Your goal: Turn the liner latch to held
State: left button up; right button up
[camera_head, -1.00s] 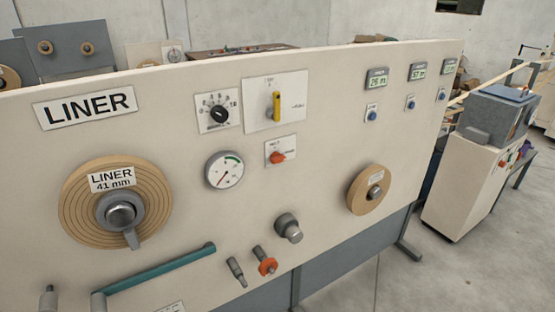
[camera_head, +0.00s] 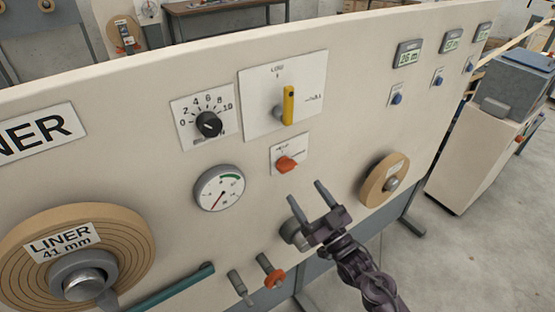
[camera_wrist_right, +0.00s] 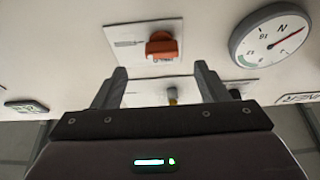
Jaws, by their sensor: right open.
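A small orange turning handle (camera_head: 286,164) sits on a white label plate (camera_head: 290,150) on the cream panel; its lettering is too small to read surely. The handle also shows in the right wrist view (camera_wrist_right: 162,46), lying roughly crosswise beyond the fingertips. My right gripper (camera_head: 306,190) is open and empty, just below and slightly right of the orange handle in the head view, apart from it. It also frames the right wrist view (camera_wrist_right: 161,70). My left gripper is not in view.
Above the plate is a yellow lever (camera_head: 288,105); left are a black dial (camera_head: 208,124) and a round gauge (camera_head: 219,188). Below are a grey knob (camera_head: 294,234) and orange knob (camera_head: 273,277). Liner roll (camera_head: 35,275) and small roll (camera_head: 377,185) protrude from the panel.

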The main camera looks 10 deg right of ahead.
aim_at(290, 169)
jog(key=p+x, duration=0.1)
jog(key=x, duration=0.2)
jog(key=r+p+x, duration=0.1)
jog(key=x, duration=0.2)
jog(key=shift+w+a+p, duration=0.1)
jog(key=shift+p, duration=0.25)
jog(key=shift+w+a+r, duration=0.1)
jog(key=shift+w, duration=0.15)
jog(key=c, duration=1)
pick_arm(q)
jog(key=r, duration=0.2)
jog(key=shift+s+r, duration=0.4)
